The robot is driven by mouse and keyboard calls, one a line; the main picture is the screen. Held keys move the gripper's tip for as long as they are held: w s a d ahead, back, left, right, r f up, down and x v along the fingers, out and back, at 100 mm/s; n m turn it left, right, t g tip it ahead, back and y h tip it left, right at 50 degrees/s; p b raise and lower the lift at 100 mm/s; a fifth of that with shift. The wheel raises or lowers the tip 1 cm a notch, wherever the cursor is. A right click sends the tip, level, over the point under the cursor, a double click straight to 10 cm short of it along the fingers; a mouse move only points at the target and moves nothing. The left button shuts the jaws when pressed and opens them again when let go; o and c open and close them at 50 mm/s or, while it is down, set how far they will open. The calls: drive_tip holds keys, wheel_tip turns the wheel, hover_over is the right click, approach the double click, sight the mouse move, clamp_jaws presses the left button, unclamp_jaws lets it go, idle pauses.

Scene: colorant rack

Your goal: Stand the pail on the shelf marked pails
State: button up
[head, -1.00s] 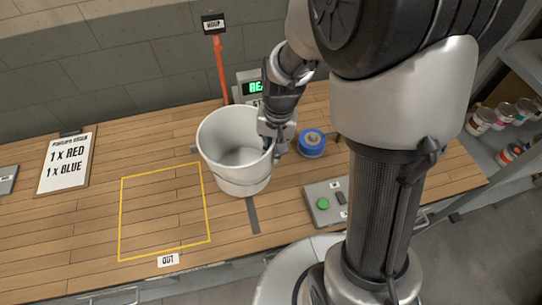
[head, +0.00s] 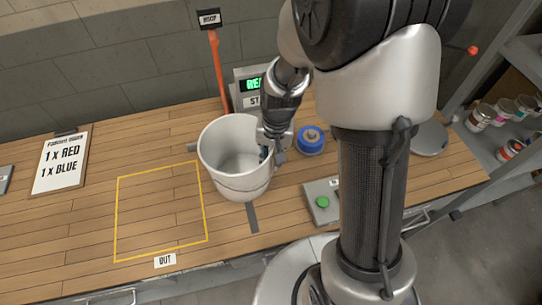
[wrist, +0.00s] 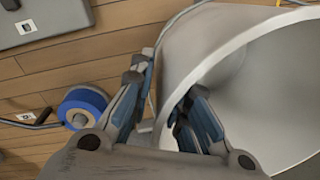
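The white pail (head: 225,172) stands upright at the middle of the wooden bench, right of the yellow outlined square; I cannot tell whether its base touches the bench. It looks empty in the part I see. My gripper (head: 267,150) is at its right rim. In the wrist view, the gripper (wrist: 168,90) has one finger outside the pail wall (wrist: 205,45) and one inside, both converging on the wall, and looks shut on it. The exact finger contact is partly hidden. No shelf marked pails is in view.
A blue-ringed roll (head: 311,140) sits just right of the pail, with a green-button box (head: 322,202) in front. A lit display (head: 252,85) stands behind. The yellow square (head: 160,210), marked OUT, is empty. Shelves (head: 525,118) with small cans stand at far right.

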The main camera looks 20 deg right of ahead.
drive_tip(key=shift+o, duration=0.8)
